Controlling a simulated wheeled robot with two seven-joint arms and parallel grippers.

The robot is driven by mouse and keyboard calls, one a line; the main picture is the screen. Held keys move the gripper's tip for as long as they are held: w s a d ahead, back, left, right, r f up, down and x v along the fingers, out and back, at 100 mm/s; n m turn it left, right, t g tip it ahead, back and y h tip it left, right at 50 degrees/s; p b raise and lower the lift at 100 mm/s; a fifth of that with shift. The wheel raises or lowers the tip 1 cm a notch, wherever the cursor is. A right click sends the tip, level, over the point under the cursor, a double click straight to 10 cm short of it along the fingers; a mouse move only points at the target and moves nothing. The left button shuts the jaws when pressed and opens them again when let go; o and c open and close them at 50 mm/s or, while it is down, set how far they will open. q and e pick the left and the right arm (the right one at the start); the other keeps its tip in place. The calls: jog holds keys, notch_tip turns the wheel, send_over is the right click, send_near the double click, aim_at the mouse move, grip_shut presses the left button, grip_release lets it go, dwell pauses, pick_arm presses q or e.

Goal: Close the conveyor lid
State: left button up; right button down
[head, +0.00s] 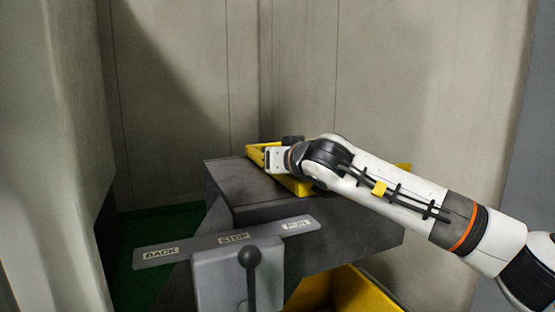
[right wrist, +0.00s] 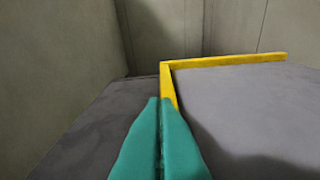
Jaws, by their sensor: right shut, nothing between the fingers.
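The grey conveyor housing (head: 225,180) stands in the middle of the head view, with a yellow-edged top part (head: 298,187) on it. I cannot tell for sure whether this part is the lid. In the right wrist view its yellow edge (right wrist: 225,61) borders a flat grey surface (right wrist: 250,110). My right arm reaches in from the right over it, partly hiding it. My right gripper (right wrist: 160,101) has teal fingers pressed together, empty, close to the corner of the yellow edge; contact is unclear. The fingertips are hidden in the head view. My left gripper is not in view.
A grey control box (head: 220,280) with a dark lever (head: 249,258) stands in front, below a plate (head: 190,247) marked BACK, STOP and RUN. A yellow bin (head: 350,290) sits below the housing. Pale walls (head: 190,90) enclose the back; green floor (head: 150,275) shows left.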

jog(key=shift+a+f, duration=0.1)
jog(key=shift+f, duration=0.4)
jog(key=shift+s+r, duration=0.1)
